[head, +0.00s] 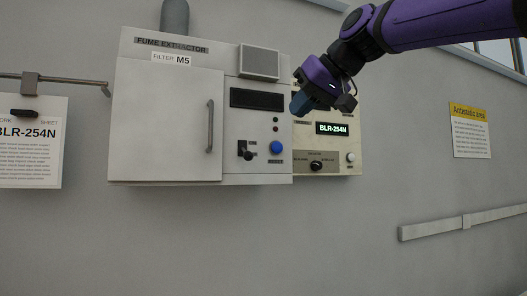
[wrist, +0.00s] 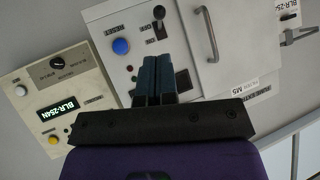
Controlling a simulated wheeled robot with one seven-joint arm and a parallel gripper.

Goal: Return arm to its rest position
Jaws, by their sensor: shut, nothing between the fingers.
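My purple arm (head: 440,22) reaches in from the upper right in the head view. My gripper (head: 298,106) is shut and empty, in front of the right side of the fume extractor and the left edge of the panel beside it. In the wrist view my gripper (wrist: 161,60) shows as two dark blue fingers held together, pointing toward the fume extractor front. I cannot tell the exact gap to the panels, but nothing is held.
The fume extractor (head: 165,120) has a closed door with a handle, a blue button (head: 276,147) and a black toggle (head: 245,151). A cream panel (head: 340,165) reads BLR-254N. A work sheet (head: 30,160) hangs left. A wall rail (head: 460,222) runs lower right.

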